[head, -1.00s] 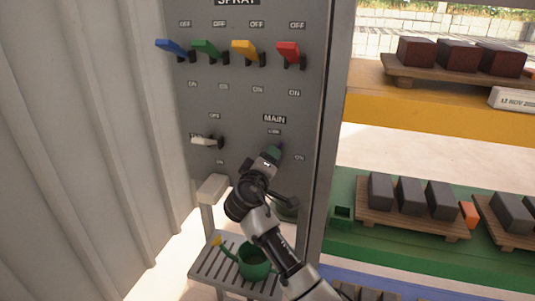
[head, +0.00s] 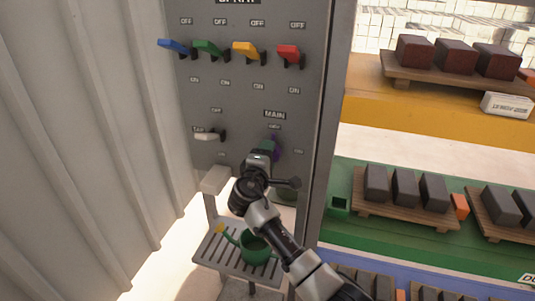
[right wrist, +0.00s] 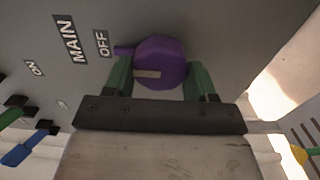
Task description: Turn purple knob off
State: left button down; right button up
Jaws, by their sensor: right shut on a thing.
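The purple knob (head: 276,147) is on the grey panel below the MAIN label (head: 274,115). In the right wrist view the purple knob (right wrist: 160,62) fills the space between the two green fingers of my right gripper (right wrist: 158,82). The fingers are shut on it. The knob's narrow purple tip points at the OFF label (right wrist: 103,43). In the head view my right gripper (head: 263,148) reaches the panel from below, and its wrist hides part of the knob's surroundings. My left gripper is not in view.
Blue (head: 174,46), green (head: 209,47), yellow (head: 246,49) and red (head: 289,53) levers are above, and a white lever (head: 208,135) is left. A green watering can (head: 254,250) stands on a slatted shelf (head: 210,250) below. Racks with blocks (head: 404,188) fill the right.

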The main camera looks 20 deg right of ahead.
dwell(0.3)
jog(key=o, duration=0.9)
jog(key=v, duration=1)
jog(key=shift+s+a+b, duration=0.3)
jog(key=shift+b, duration=0.1)
